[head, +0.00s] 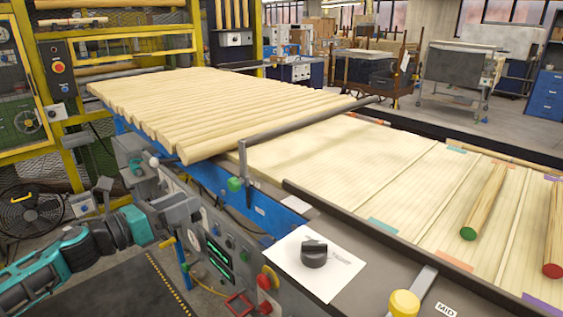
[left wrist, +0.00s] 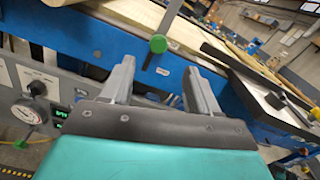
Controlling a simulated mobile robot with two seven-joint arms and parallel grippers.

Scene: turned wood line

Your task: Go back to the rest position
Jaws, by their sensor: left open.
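My left gripper (head: 183,205) is in front of the machine's control side, at the lower left of the head view, on my teal and dark arm. In the left wrist view, its two grey fingers (left wrist: 160,88) stand apart with nothing between them. Beyond them is the blue machine frame (left wrist: 85,35) with a green knob (left wrist: 158,44). I cannot tell the exact gap to the frame. My right gripper is in neither view.
Several pale wood rods (head: 215,105) lie side by side on the line. A green-ended rod (head: 485,203) and a red-ended rod (head: 554,240) lie at right. A black rotary knob (head: 314,252) and a yellow button (head: 404,303) are in front. A fan (head: 32,211) stands at left.

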